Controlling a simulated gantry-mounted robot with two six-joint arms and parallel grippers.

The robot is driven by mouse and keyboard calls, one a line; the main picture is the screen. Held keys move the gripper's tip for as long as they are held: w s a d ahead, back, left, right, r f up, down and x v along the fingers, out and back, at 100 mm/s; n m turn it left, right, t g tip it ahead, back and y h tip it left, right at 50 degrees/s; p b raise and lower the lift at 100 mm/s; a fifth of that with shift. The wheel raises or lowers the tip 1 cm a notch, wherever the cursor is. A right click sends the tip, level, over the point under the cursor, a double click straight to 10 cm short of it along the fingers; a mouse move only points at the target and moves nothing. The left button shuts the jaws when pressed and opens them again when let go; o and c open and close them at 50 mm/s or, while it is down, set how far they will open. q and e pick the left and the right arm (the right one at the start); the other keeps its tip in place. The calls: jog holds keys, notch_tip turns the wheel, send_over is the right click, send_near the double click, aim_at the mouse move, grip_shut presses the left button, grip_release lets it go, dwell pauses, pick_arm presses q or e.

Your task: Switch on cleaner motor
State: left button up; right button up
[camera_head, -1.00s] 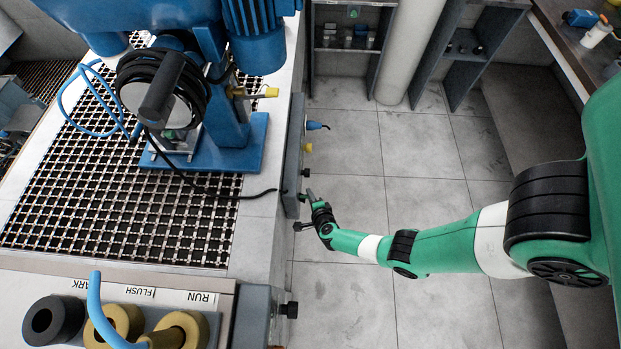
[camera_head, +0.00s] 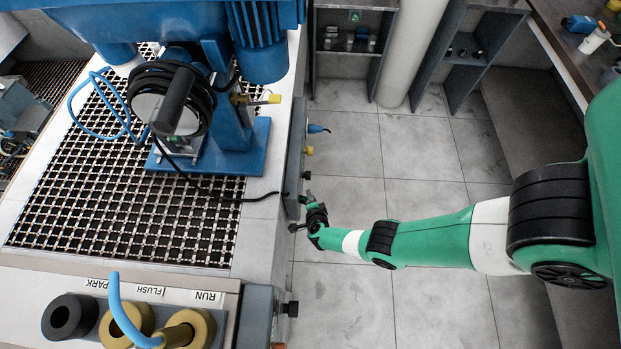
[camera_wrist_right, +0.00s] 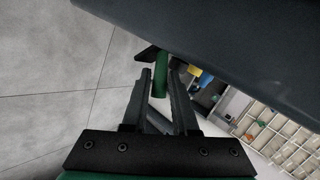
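A blue motor (camera_head: 257,40) stands upright on the flotation machine at the upper left in the head view. A narrow grey panel (camera_head: 294,165) on the bench's right side carries several small fittings. My right gripper (camera_head: 309,207) is beside the lower part of this panel. In the right wrist view its dark fingers (camera_wrist_right: 163,78) are apart, with a green rod-like piece (camera_wrist_right: 160,82) between or just beyond them. I cannot tell whether they touch it. A dark slab, apparently the panel (camera_wrist_right: 235,45), fills the top right there. My left gripper is not in view.
A blue plug-like fitting (camera_head: 317,128) and a yellow fitting (camera_head: 309,150) stick out above my gripper. A black cable (camera_head: 235,199) crosses the grating to the panel. A grey box with a black knob (camera_head: 289,309) stands nearer. Tiled floor (camera_head: 350,300) is open to the right.

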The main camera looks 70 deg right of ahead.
jog(key=shift+o, duration=1.2)
jog(key=p+v, duration=0.8)
jog(key=v, duration=0.3)
jog(key=shift+a+r, duration=0.2)
